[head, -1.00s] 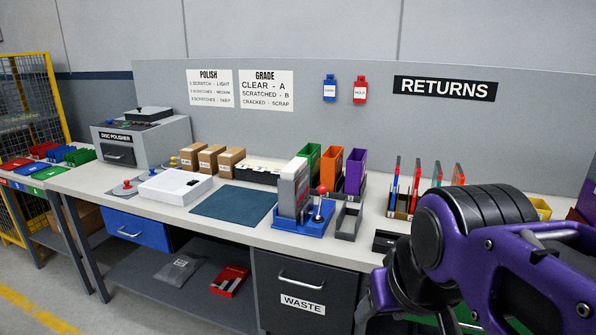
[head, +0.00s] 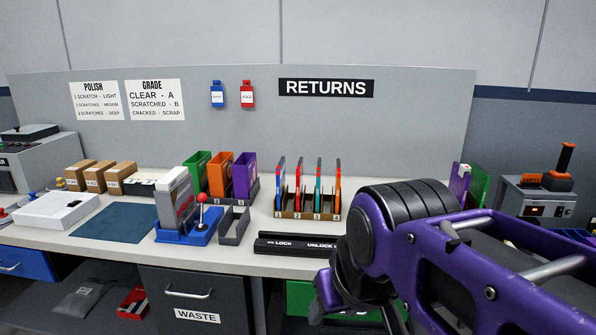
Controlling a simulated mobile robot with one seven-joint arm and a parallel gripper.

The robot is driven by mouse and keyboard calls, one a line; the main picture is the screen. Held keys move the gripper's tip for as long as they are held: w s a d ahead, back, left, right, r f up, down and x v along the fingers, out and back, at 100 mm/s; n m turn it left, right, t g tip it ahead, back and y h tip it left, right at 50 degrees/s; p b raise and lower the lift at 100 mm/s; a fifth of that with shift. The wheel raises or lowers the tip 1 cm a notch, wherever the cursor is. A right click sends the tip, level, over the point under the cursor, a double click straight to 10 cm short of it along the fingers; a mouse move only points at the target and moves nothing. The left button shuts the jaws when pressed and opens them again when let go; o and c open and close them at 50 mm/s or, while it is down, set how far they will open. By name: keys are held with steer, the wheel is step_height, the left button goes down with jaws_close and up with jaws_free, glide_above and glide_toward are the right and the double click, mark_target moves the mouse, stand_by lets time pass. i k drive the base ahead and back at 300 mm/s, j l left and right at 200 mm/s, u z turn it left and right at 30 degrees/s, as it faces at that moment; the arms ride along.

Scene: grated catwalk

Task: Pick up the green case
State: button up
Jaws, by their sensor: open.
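Several slim upright cases stand in a numbered cardboard rack (head: 306,213) on the bench in the head view; their edges look red, blue and teal. At the bench's right end, a green upright piece (head: 480,187) stands behind a purple one (head: 460,182); my arm partly hides them. I cannot tell whether this green piece is the green case. A green open bin (head: 197,172) stands with an orange and a purple bin at the back of the bench. My purple arm fills the lower right; its gripper does not clearly show.
A blue stand (head: 185,237) with a red-knobbed lever, a grey tray (head: 234,226) and a black LOCK/UNLOCK bar (head: 296,244) occupy the bench front. A dark mat (head: 115,221) lies bare at left. Below are a WASTE drawer (head: 190,293) and a green drawer (head: 299,297).

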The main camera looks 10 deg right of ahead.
mark_target(477, 191)
steer(key=l+z, duration=0.1)
steer(key=l, duration=0.45)
steer(key=i+l, duration=0.1)
steer(key=l, duration=0.45)
steer(key=l+z, duration=0.15)
steer(key=l, duration=0.4)
